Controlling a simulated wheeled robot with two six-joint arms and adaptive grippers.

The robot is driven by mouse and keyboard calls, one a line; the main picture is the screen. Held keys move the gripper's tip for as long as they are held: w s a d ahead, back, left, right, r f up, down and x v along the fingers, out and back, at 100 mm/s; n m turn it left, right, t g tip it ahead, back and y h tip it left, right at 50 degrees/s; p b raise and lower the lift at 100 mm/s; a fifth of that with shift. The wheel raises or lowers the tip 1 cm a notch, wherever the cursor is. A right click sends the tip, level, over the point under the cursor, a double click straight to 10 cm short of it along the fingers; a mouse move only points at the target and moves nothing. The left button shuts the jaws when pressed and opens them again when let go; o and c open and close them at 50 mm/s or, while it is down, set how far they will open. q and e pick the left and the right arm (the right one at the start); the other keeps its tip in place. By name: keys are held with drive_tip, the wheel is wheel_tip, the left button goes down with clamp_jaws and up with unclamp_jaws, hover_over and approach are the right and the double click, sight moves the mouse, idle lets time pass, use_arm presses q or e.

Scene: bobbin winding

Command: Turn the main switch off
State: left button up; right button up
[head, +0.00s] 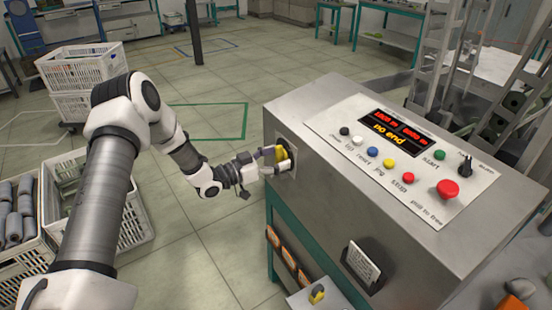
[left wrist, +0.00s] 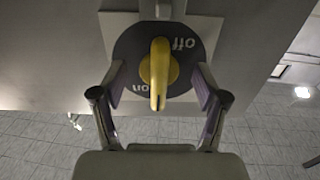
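The main switch is a yellow handle (left wrist: 158,70) on a dark round plate (left wrist: 128,48), set in the left side of the steel control cabinet. In the left wrist view the handle stands upright in the picture, with "off" at its upper right and "on" at its lower left, both upside down. My left gripper (left wrist: 159,84) is open, one finger on each side of the handle with a gap on both sides. In the head view the left gripper (head: 278,161) is at the cabinet's side and partly covers the yellow handle (head: 281,153). My right gripper is not in view.
White crates (head: 83,66) stand at the left, some holding grey rolls. The floor between crates and cabinet is clear.

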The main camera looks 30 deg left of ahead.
use_arm(q)
drive_tip(key=c, duration=1)
drive_tip(key=n, duration=0.4)
drive_tip(key=shift+r+n, duration=0.1)
drive_tip(key=shift+n, duration=1.8)
drive_tip(key=n, duration=0.3)
drive_tip(key=shift+n, duration=0.3)
drive_tip(key=n, duration=0.4)
drive_tip(key=o, duration=1.7)
drive_tip(key=shift+w+a, duration=0.1)
drive_tip(key=shift+o, duration=0.2)
